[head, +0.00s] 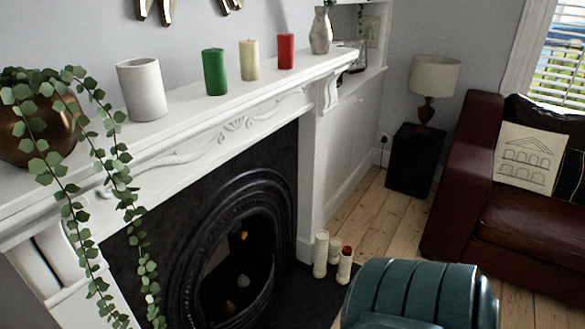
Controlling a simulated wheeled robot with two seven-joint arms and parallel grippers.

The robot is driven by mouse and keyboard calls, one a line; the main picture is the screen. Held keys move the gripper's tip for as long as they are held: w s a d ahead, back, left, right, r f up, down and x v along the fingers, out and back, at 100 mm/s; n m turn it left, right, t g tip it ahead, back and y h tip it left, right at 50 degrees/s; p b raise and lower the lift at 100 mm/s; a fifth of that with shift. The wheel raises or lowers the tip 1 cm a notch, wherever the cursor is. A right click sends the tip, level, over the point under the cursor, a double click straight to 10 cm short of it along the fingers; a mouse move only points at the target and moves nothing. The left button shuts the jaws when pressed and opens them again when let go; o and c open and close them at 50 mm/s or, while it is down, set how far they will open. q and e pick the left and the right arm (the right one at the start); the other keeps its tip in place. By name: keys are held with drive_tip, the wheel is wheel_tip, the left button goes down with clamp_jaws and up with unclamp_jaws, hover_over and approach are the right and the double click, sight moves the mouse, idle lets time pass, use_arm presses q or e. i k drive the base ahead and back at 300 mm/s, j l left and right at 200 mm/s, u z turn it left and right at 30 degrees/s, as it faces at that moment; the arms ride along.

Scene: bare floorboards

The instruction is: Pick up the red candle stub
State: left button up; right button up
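A short red candle (286,52) stands upright on the white mantelpiece (190,112), near its right end. A cream candle (249,60) and a green candle (214,72) stand to its left. On the dark hearth below, a small red top (347,250) shows among cream candles (321,254); I cannot tell its full shape. Neither of my grippers is in view.
A white cylinder (142,90) and a trailing plant in a copper pot (38,132) stand on the left of the mantel, a vase (321,32) at its right end. A teal padded seat (420,292) blocks the front. Floorboards (370,215) show beyond.

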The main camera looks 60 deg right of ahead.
sight(346, 250)
drive_tip(key=z, duration=2.35)
drive_tip(key=i+l+u, duration=0.15)
drive_tip(key=i+l, duration=0.3)
drive_tip(key=i+l+u, duration=0.15)
drive_tip(key=i+l, duration=0.4)
drive_tip(key=i+l+u, duration=0.1)
drive_tip(key=i+l, duration=0.5)
drive_tip(key=i+l+u, duration=0.15)
drive_tip(key=i+l, duration=0.3)
drive_tip(key=l, duration=0.2)
